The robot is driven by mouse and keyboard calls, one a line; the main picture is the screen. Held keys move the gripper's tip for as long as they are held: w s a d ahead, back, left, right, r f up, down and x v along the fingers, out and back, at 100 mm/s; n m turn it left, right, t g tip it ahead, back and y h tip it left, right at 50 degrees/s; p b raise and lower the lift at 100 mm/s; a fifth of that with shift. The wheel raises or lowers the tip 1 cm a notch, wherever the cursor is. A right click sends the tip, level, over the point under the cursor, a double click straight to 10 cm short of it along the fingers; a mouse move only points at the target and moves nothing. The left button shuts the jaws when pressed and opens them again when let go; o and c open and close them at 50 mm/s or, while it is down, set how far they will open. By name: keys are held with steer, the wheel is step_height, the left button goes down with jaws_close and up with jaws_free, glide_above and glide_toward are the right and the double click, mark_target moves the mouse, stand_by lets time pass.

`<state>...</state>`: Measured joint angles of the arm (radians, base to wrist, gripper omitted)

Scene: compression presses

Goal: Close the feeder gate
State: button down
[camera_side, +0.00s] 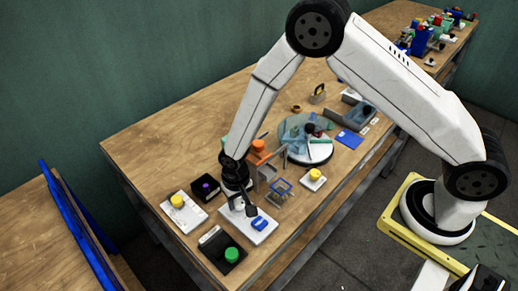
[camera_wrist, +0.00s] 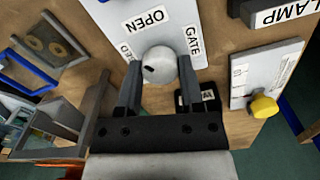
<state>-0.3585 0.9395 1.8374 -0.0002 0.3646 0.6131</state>
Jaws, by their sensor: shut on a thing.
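A white panel (camera_side: 264,234) lies on the bench near its front edge. In the wrist view the panel (camera_wrist: 155,10) carries the labels "OPEN" and "GATE"; another label is partly hidden. A round grey-white knob (camera_wrist: 160,65) stands at the panel, between my two fingers. My gripper (camera_wrist: 158,72) is shut on this knob. In the side view my gripper (camera_side: 240,208) is low over the panel, and the knob is hard to make out. A blue piece (camera_side: 258,223) sits on the panel beside my gripper. I cannot tell which part is the gate itself.
A panel with a yellow knob (camera_side: 177,201) and a dark box with a purple button (camera_side: 206,187) stand left. A dark box with a green button (camera_side: 232,255) is in front. A blue-rimmed clear frame (camera_side: 281,190) and a round turntable (camera_side: 300,140) stand right.

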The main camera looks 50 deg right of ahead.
mark_target(238, 202)
steer(key=n, duration=0.6)
steer(key=shift+n, duration=0.3)
steer(key=n, duration=0.5)
steer(key=shift+n, duration=0.3)
steer(key=shift+c, duration=1.1)
jaws_free()
steer(key=shift+r, duration=0.15)
steer(key=shift+r, duration=3.8)
